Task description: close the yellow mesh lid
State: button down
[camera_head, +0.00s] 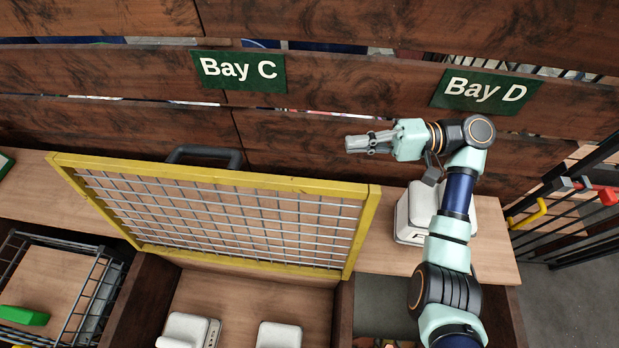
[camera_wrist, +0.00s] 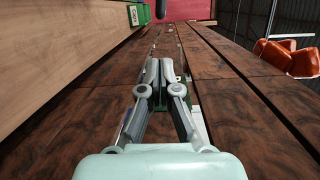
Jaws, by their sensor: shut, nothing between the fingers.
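The yellow mesh lid (camera_head: 365,230) stands raised and tilted back over the wooden bin, open, with its grey wire mesh facing me. A dark handle (camera_head: 205,151) sticks up behind its top edge. My gripper (camera_head: 350,143) is to the right of the handle, above the lid's top right corner and apart from it, pointing left. In the wrist view my gripper (camera_wrist: 159,68) has its fingers together and empty. The lid does not show clearly in the wrist view.
A wooden wall with a Bay C sign (camera_head: 239,71) and a Bay D sign (camera_head: 486,92) stands close behind. White boxes (camera_head: 279,335) lie in the bin under the lid. A wire basket (camera_head: 75,325) with a green block (camera_head: 23,316) stands left. Another white box (camera_head: 408,222) sits behind my arm.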

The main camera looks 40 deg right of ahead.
jog(key=a+y+p, duration=0.1)
jog(key=a+p, duration=0.2)
jog(key=a, duration=0.7)
jog(key=shift+w+r+m+p, duration=0.3)
jog(key=shift+w+p, duration=0.1)
jog(key=shift+a, duration=0.1)
